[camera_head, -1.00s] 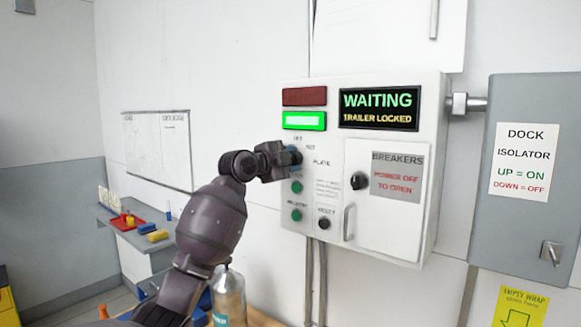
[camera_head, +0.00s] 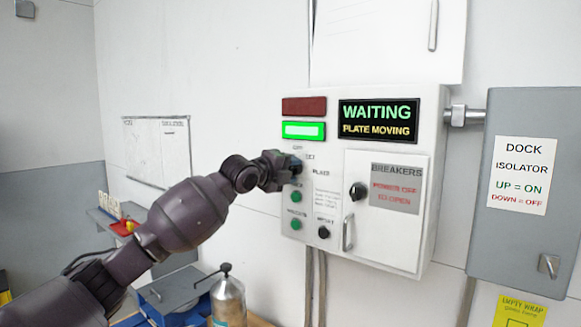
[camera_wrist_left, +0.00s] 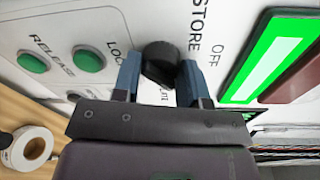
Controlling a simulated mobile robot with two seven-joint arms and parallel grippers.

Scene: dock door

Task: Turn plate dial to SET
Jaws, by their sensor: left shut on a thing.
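The plate dial (camera_wrist_left: 160,62) is a black knob on the white control box (camera_head: 435,150). In the left wrist view it sits between the two fingers of my left gripper (camera_wrist_left: 161,70), which is shut on it. The words STORE and OFF are printed beside it; I cannot read the dial's pointer. In the head view my left gripper (camera_head: 291,168) covers most of the dial. The display (camera_head: 377,121) reads WAITING, PLATE MOVING. A green lamp (camera_head: 304,131) is lit below a dark red lamp (camera_head: 304,106). My right gripper is not in view.
Green buttons (camera_head: 296,197) and a black reset knob (camera_head: 323,232) sit below the dial. The breakers door (camera_head: 398,240) is to the right, then the grey dock isolator box (camera_head: 527,230). A metal bottle (camera_head: 228,300) stands below.

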